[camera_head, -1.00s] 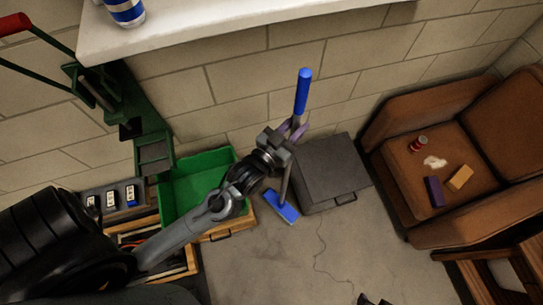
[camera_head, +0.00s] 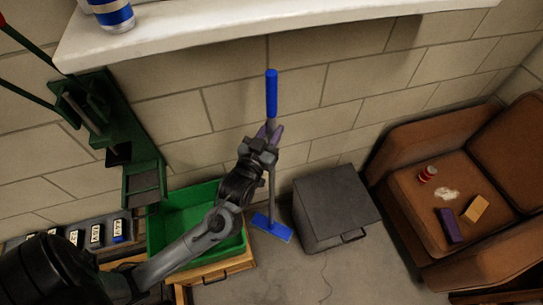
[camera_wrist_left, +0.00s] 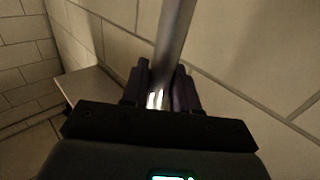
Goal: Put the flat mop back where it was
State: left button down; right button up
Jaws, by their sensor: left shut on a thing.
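The flat mop stands nearly upright close to the block wall, with its blue handle (camera_head: 271,93) at the top and its flat blue head (camera_head: 272,227) low at the floor. I cannot tell whether the head touches the floor. My left gripper (camera_head: 270,134) is shut on the mop's grey pole, just below the blue handle. In the left wrist view the grey pole (camera_wrist_left: 173,45) runs between the two dark purple fingers (camera_wrist_left: 160,92). My right gripper is not in view.
A green bin (camera_head: 154,237) on a wooden drawer unit stands left of the mop head. A dark grey cabinet (camera_head: 335,195) stands right of it. A brown sofa (camera_head: 400,165) is at the right. A white shelf (camera_head: 220,30) juts out above. Floor in front is clear.

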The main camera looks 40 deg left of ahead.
pick_arm(q)
jog(key=shift+f+b, duration=0.35)
jog(key=shift+f, duration=2.75)
jog(key=c, duration=0.9)
grip_release()
jog(key=shift+o, duration=0.2)
